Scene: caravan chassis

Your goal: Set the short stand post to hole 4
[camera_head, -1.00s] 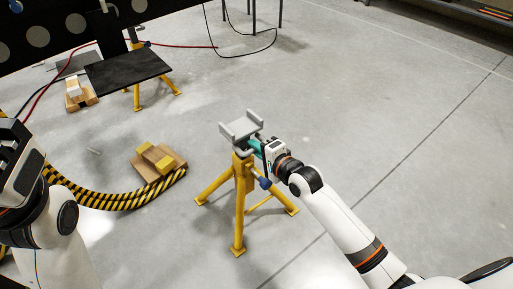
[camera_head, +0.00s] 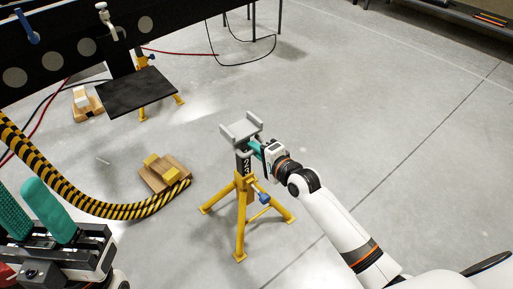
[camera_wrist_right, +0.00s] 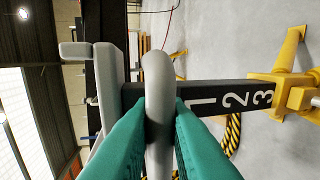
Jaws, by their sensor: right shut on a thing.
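The short stand (camera_head: 240,215) is a yellow tripod with a black post (camera_head: 243,162) rising from its collar and a grey U-shaped head (camera_head: 240,130) on top. My right gripper (camera_head: 256,149) is shut on a grey bar (camera_wrist_right: 158,70) just below the head. In the right wrist view the black post (camera_wrist_right: 222,97) shows white numbers 1, 2 and 3, with 3 nearest the yellow collar (camera_wrist_right: 287,92). Hole 4 is not seen. A blue knob (camera_head: 264,198) sits at the collar. My left gripper (camera_head: 32,208) is open and empty at the lower left.
A black chassis beam (camera_head: 70,60) with round holes crosses the upper left. A black plate (camera_head: 136,92) and another yellow stand (camera_head: 178,99) are beneath it. Wooden boards with yellow blocks (camera_head: 165,173) and a striped hose (camera_head: 110,211) lie left of the tripod. Floor at right is clear.

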